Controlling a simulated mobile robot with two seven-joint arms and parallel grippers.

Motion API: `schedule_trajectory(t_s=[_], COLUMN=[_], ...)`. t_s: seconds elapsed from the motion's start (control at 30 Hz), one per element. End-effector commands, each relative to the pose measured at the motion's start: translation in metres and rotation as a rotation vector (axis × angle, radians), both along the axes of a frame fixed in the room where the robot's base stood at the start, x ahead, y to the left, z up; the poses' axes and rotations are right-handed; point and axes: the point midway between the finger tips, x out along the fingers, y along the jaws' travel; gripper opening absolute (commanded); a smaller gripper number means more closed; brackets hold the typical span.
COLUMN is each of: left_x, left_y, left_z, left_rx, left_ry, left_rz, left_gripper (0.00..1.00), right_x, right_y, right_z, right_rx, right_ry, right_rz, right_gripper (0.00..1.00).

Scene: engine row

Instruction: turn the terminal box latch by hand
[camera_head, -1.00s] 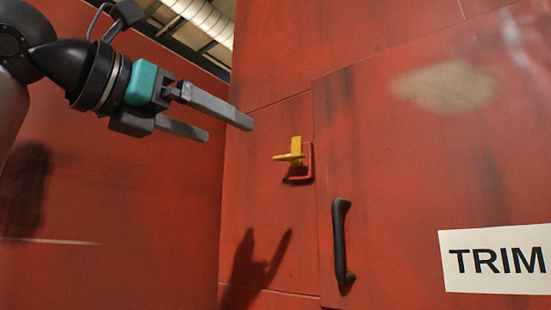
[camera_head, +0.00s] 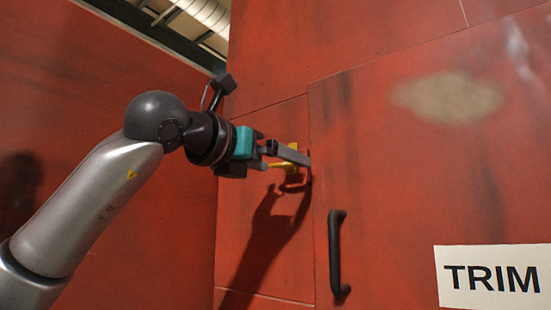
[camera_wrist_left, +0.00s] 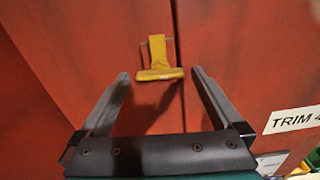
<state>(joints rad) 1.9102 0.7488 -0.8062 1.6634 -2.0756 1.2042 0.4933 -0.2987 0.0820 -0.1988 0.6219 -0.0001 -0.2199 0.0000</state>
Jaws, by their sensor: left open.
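The yellow latch (camera_head: 284,166) sits on the red panel left of a door seam, partly hidden behind my left gripper in the head view. In the left wrist view the latch (camera_wrist_left: 158,57) shows whole, an upright part with a wider crossbar at its lower end, on a small red plate. My left gripper (camera_head: 300,165) is at the latch in the head view. In the wrist view its open fingers (camera_wrist_left: 160,76) point toward the latch, with the crossbar between the tips. I cannot tell whether a finger touches it. My right gripper is not in view.
A black door handle (camera_head: 336,254) stands out from the red door below and right of the latch. A white TRIM label (camera_head: 493,276) is at the lower right. A red wall (camera_head: 80,110) stands close on the left.

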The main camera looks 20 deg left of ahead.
Motion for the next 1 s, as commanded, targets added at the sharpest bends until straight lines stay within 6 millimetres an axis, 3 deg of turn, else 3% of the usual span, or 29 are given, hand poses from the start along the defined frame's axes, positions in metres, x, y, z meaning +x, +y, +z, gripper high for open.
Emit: schedule_trajectory(t_s=[0.17,0.83,1.0], left_x=[0.0,-0.0005,-0.0006], left_y=[0.0,0.0004,0.0004], left_z=[-0.0003,0.0002,0.0004], left_rx=[0.0,-0.001,0.004], left_ry=[0.0,-0.001,-0.003], left_rz=[0.0,0.0,0.0], left_gripper=[0.99,0.23,0.21], right_x=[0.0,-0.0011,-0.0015], right_y=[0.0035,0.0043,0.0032], right_z=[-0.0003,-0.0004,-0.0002], right_rx=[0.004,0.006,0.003], right_ry=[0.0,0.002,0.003], right_rz=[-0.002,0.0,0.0], right_gripper=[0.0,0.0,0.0])
